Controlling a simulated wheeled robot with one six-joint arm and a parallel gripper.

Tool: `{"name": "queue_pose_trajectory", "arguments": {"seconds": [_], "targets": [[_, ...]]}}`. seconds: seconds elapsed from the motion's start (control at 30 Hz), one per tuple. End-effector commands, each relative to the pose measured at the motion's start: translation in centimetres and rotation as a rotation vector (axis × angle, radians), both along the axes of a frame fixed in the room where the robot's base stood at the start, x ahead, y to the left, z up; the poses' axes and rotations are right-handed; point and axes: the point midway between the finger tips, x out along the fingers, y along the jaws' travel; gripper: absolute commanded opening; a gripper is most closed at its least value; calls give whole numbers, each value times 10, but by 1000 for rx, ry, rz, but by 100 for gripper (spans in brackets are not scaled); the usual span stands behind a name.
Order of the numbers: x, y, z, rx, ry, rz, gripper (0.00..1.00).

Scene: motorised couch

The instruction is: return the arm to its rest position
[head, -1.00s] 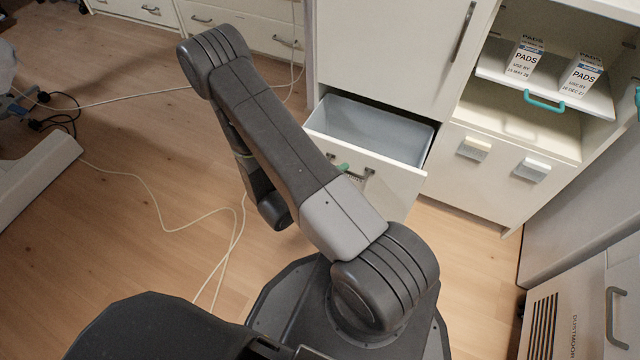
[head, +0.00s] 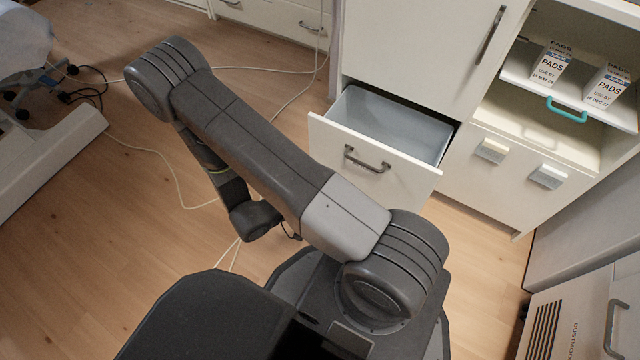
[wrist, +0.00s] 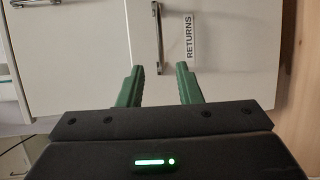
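My arm folds across the head view, its elbow up at the left and its forearm hanging down behind the upper arm. In the wrist view my gripper (wrist: 160,84) has its two green fingers apart, with nothing between them. The fingers point toward a white cabinet front (wrist: 95,60) with a bar handle (wrist: 157,25) and a RETURNS label (wrist: 190,36). In the head view the gripper is hidden from sight behind my arm.
A white drawer (head: 375,165) stands open and looks empty, to the right of my arm. A shelf (head: 565,95) at the upper right holds two PADS boxes (head: 552,64) (head: 606,85). Thin cables (head: 170,165) lie on the wooden floor. A white base (head: 50,155) stands at the left.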

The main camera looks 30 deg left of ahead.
Motion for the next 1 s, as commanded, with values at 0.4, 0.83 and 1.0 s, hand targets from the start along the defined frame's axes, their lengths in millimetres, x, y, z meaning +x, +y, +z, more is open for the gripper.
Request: {"name": "queue_pose_trajectory", "arguments": {"seconds": [0.4,0.83,1.0], "targets": [[0,0,0,0,0,0,32],[30,-15,-8,-2,0,-4,32],[55,-26,-13,-1,0,-5,32]]}}
